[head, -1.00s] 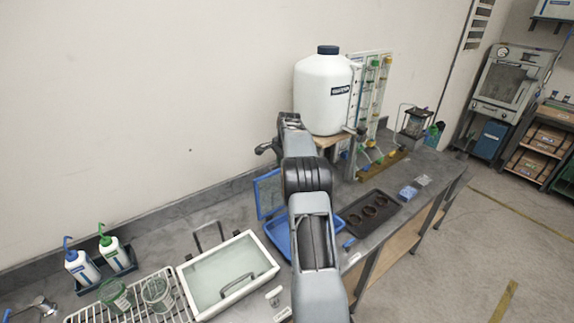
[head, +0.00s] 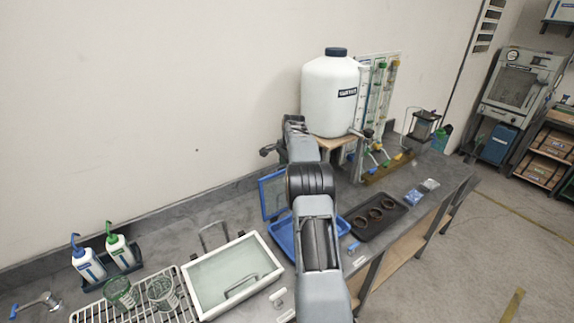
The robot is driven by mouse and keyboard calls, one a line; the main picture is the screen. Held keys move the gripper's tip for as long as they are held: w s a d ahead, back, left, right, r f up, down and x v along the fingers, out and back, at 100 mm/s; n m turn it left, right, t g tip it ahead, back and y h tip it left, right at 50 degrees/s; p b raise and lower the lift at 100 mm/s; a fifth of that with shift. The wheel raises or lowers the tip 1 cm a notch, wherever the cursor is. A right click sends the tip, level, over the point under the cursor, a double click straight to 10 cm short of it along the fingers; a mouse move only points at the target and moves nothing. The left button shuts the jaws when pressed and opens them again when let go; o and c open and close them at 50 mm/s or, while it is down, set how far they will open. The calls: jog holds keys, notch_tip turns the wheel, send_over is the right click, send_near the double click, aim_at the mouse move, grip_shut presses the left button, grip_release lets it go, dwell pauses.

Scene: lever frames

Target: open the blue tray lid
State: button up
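The blue tray (head: 281,238) sits on the grey bench, with its middle hidden behind my arm. Its blue-framed lid (head: 268,196) stands raised, nearly upright, at the tray's back left edge, with a greyish pane inside the frame. The lid's right side is partly covered by my arm. My gripper (head: 267,151) shows only as a small dark shape at the arm's far end, above the lid in the picture. I cannot tell whether it touches the lid, or whether its fingers are open or shut.
A white tray with a clear cover (head: 217,309) lies left of the blue tray. A dark tray with round holes (head: 397,222) is on the right. A large white tank (head: 330,100) stands behind. Wash bottles (head: 88,262) and a wire rack (head: 90,314) are at left.

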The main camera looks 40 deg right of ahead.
notch_tip(320, 180, up, 14)
jog(key=s, duration=0.2)
jog(key=shift+s+f, duration=0.2)
jog(key=shift+s, duration=0.1)
dwell(0.7)
jog(key=f+n, duration=0.1)
jog(key=f, duration=0.1)
jog(key=a+f+n, duration=0.1)
jog(key=f+n, duration=0.1)
jog(key=s+f+n, duration=0.1)
jog(key=f+n, duration=0.1)
jog(key=shift+a+f, duration=0.35)
jog(key=shift+a, duration=0.05)
jog(key=s+a+f+n+t+b, duration=0.1)
jog(key=s+a+n, duration=0.5)
jog(key=s+a, duration=0.7)
jog(key=s+a+f+n+t+b, duration=0.1)
jog(key=s+a+n+b, duration=0.2)
jog(key=s+a+n, duration=0.4)
jog(key=shift+s+a+t, duration=0.3)
jog(key=shift+s+a, duration=3.3)
jog(key=shift+a, duration=1.5)
